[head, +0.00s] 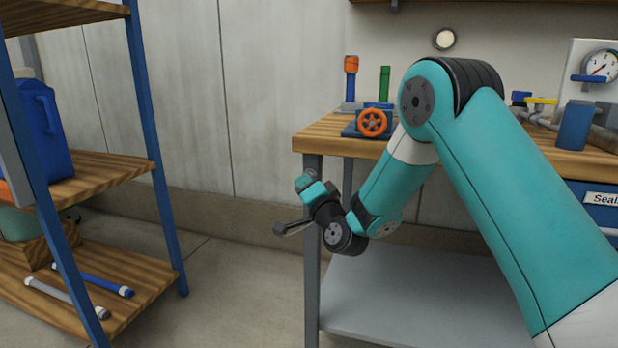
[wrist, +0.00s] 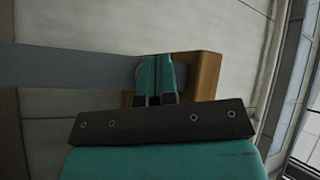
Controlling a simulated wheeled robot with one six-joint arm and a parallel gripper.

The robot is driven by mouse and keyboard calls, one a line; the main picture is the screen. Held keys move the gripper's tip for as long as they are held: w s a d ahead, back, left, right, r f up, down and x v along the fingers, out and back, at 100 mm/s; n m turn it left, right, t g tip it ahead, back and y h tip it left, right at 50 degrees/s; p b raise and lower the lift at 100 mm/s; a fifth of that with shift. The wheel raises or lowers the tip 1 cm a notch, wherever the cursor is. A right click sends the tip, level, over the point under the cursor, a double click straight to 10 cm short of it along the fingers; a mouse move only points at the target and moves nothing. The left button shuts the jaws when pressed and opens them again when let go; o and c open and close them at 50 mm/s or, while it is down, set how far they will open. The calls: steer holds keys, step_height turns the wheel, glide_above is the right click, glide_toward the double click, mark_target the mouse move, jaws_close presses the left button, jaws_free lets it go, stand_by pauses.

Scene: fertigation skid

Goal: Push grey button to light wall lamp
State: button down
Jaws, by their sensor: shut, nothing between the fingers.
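A round wall lamp (head: 444,39) with a dark rim and a pale, bright face is on the wall above the bench in the head view; I cannot tell for sure if it is lit.
A wooden bench (head: 312,138) carries an orange handwheel (head: 373,123), a gauge (head: 600,66) and pipe fittings. A blue-framed shelf (head: 150,130) stands at the left with a blue jug (head: 45,130). Bare floor (head: 225,275) lies between shelf and bench.

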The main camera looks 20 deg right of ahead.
steer(key=shift+s+a+p, duration=0.4)
steer(key=shift+s+a, duration=0.5)
steer(key=shift+s, duration=0.3)
steer(key=shift+s+a+p, duration=0.4)
steer(key=shift+s+a, duration=0.45)
steer(key=shift+s, duration=0.35)
